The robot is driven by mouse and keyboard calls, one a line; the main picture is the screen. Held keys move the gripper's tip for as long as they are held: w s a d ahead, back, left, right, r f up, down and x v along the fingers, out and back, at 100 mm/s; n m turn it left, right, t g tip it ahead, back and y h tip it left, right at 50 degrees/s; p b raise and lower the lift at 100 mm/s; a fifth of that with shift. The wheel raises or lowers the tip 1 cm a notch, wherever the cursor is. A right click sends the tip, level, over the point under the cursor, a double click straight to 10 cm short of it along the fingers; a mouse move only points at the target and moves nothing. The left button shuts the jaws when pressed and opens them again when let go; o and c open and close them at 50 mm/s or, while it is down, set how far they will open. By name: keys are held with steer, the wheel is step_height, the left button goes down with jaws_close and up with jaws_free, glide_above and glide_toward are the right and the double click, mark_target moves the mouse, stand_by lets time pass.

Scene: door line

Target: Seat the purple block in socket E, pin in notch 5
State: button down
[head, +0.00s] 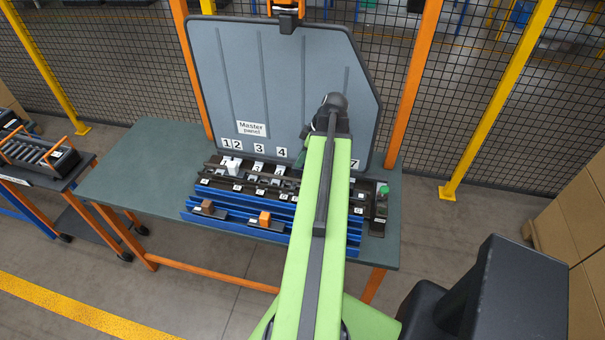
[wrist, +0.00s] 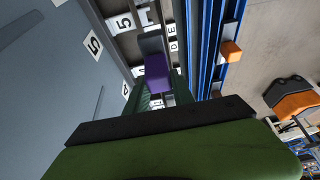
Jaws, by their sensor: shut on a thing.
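The purple block (wrist: 157,78) is between the green fingers of my gripper (wrist: 160,88) in the wrist view. My gripper is shut on it, over the dark socket strip (wrist: 128,45). A grey part (wrist: 151,44) shows just past the block. Label 5 (wrist: 124,22) lies on the strip ahead, and small labels D and E (wrist: 172,31) run along its right side. I cannot tell whether the block touches the strip; its pin and the notches are not clear. In the head view my arm hides the gripper and block.
The grey master panel (head: 285,75) stands upright behind the strip. A blue rack (head: 230,222) in front holds an orange block (head: 265,218). A white block (head: 233,165) stands at the strip's left. The left of the green table (head: 150,160) is clear.

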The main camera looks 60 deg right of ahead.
steer(key=shift+s+f+b, duration=0.1)
steer(key=shift+f+b, duration=3.85)
steer(key=shift+f, duration=1.1)
steer(key=c, duration=1)
jaws_free()
steer(key=p+v, duration=1.6)
steer(key=v, duration=0.1)
steer(key=shift+d+r, duration=0.1)
steer(key=shift+r, duration=0.15)
